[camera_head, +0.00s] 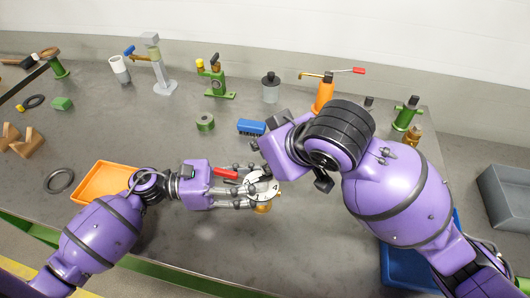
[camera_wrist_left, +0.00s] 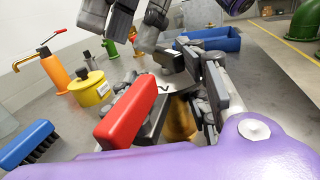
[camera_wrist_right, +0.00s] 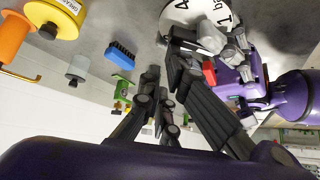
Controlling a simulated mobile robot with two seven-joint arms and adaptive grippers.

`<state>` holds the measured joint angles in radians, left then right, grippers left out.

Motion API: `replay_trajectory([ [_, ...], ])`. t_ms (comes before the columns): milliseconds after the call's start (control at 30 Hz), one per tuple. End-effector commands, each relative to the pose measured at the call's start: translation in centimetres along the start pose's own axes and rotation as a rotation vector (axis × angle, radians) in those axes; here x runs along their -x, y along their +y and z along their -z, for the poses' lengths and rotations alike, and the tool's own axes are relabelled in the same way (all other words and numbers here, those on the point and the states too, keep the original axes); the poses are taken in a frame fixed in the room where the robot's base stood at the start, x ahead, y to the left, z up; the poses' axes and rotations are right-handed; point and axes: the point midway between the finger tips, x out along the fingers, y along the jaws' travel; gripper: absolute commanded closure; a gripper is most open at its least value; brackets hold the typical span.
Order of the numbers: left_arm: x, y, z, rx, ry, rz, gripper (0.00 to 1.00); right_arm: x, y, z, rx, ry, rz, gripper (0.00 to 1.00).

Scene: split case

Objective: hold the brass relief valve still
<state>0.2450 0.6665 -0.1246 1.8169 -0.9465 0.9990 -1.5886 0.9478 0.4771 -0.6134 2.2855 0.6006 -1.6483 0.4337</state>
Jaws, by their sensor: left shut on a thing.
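The brass relief valve (camera_head: 264,207) stands at the middle of the bench, mostly hidden by my left fingers. Its brass body also shows in the left wrist view (camera_wrist_left: 180,121). A white round disc with black print (camera_wrist_right: 203,25) sits at its top. My left gripper (camera_head: 260,190) is shut around the valve from the left. A red block-like piece (camera_wrist_left: 127,110) lies along the left fingers; I cannot tell what it belongs to. My right gripper (camera_head: 282,170) is above and behind the valve, its fingers apart, with nothing seen between them.
An orange tray (camera_head: 88,190) is at left, a blue bin (camera_head: 396,267) at right. An orange bottle (camera_head: 323,96) and green fittings stand along the back. The front middle is clear.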

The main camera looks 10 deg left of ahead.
Motion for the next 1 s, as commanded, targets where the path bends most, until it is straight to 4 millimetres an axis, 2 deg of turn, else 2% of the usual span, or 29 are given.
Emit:
replay_trajectory([
  [33,0.3,0.1,0.7,0.004,0.013,-0.007,0.91,-0.3,0.1,-0.7,-0.002,-0.018,-0.002,1.0],
  [1000,0.2,0.1,0.6,0.001,0.012,-0.007,0.91,0.8,0.6,-1.5,-0.001,-0.009,0.0,1.0],
])
